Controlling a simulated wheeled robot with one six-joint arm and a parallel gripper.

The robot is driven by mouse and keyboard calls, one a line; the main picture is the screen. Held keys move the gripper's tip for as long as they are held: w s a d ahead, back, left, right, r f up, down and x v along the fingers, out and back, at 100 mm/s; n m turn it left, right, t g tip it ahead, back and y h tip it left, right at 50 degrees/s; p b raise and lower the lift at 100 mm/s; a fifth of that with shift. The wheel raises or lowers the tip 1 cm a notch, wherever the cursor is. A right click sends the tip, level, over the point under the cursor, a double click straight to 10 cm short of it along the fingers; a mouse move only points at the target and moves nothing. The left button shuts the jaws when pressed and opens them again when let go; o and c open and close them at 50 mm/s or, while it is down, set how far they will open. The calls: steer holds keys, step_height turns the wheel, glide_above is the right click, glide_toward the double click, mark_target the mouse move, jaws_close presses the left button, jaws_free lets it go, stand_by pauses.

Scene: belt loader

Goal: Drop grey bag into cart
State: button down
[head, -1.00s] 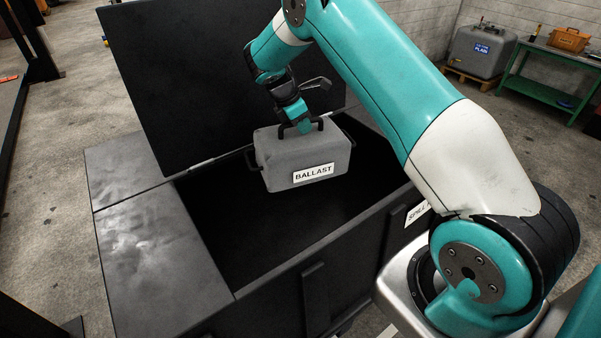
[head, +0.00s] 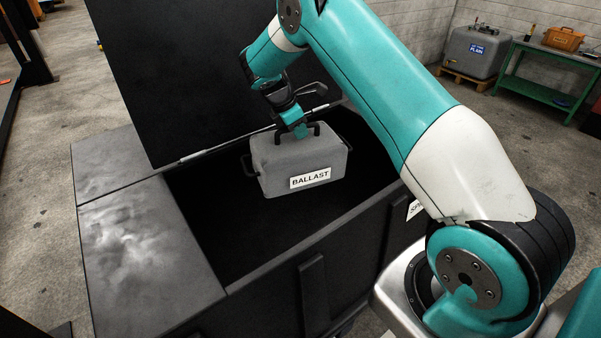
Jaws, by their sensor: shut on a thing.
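The grey bag (head: 297,160), with a white label reading BALLAST and black handles, hangs upright inside the opening of the black cart (head: 150,255) in the head view. My gripper (head: 299,130) is shut on the bag's top handle, directly above it. The cart's lid (head: 190,70) stands raised behind the opening. The bag's underside meets the dark interior; I cannot tell whether it touches the cart floor.
The cart's rim surrounds the bag, with a flat black top (head: 115,165) on the left. A green bench (head: 545,75) with an orange toolbox (head: 564,38) and a grey container (head: 476,52) on a pallet stand far at the back right.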

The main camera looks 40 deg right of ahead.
steer(key=c, duration=1.1)
jaws_free()
steer(key=shift+r, duration=0.15)
steer(key=shift+o, duration=0.4)
steer(key=shift+f, duration=0.2)
steer(key=shift+a+r, duration=0.2)
steer(key=shift+r, duration=0.2)
steer(key=p+v, duration=0.1)
steer(key=v, duration=1.5)
steer(key=shift+r+p, duration=0.35)
steer(key=shift+a, duration=0.2)
